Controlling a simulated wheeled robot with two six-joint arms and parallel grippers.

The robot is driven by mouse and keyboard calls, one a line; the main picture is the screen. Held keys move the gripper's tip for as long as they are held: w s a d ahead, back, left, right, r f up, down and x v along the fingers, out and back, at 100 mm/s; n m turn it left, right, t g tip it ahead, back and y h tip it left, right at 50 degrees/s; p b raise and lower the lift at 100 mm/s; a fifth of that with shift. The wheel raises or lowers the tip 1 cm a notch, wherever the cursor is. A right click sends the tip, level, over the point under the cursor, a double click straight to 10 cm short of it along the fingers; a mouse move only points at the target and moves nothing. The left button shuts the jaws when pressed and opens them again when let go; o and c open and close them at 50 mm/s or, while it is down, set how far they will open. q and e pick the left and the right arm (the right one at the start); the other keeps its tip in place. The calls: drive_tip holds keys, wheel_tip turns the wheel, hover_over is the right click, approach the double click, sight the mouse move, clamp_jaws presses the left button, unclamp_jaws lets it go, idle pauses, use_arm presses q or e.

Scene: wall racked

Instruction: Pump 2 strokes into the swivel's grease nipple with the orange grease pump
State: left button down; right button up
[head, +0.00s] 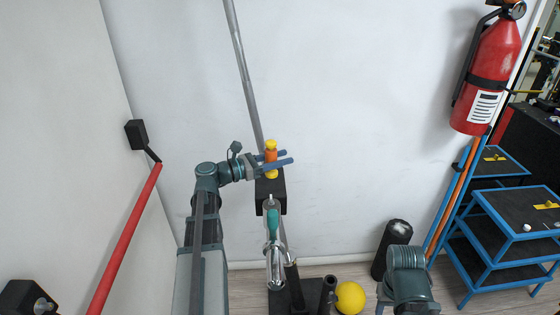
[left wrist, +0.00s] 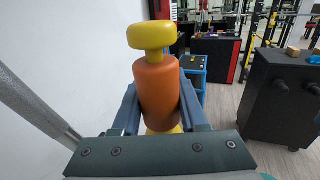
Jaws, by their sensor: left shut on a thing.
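The orange grease pump (head: 271,156) has a yellow knob on top and a yellow lower end. My left gripper (head: 275,160) is shut around its orange body, and the pump stands upright between the fingers. In the left wrist view the pump (left wrist: 158,92) fills the middle, with a blue finger on each side. In the head view its lower end overlaps a black block (head: 264,195); I cannot tell whether they touch. Just below is a silver and teal fitting (head: 273,228), which looks like the swivel. I cannot make out its nipple clearly. My right gripper is not in view.
A long grey bar (head: 243,70) leans on the white wall behind the pump. A red bar (head: 125,240) is at the left. A yellow ball (head: 350,297) and a black cylinder (head: 391,250) are low down. A blue-framed shelf (head: 500,205) and red extinguisher (head: 488,75) are at the right.

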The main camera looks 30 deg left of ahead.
use_arm(q)
drive_tip(key=shift+s+d+r+m+g+h, duration=0.1)
drive_tip(key=shift+s+d+m+g+h, duration=0.2)
drive_tip(key=shift+s+h, duration=0.15)
drive_tip(key=shift+s+d+m+g+h, duration=0.2)
drive_tip(key=shift+s+m+g+h, duration=0.15)
drive_tip(key=shift+s, duration=0.2)
wheel_tip(320, 180, down, 8)
drive_tip(key=b, duration=0.8)
drive_tip(key=shift+f+b, duration=0.45)
idle(1.4)
drive_tip(key=shift+r+p, duration=0.5)
drive_tip(key=shift+f+b, duration=0.65)
idle(1.1)
drive_tip(key=shift+r, duration=0.15)
drive_tip(key=shift+r+p, duration=0.55)
drive_tip(key=shift+p, duration=0.15)
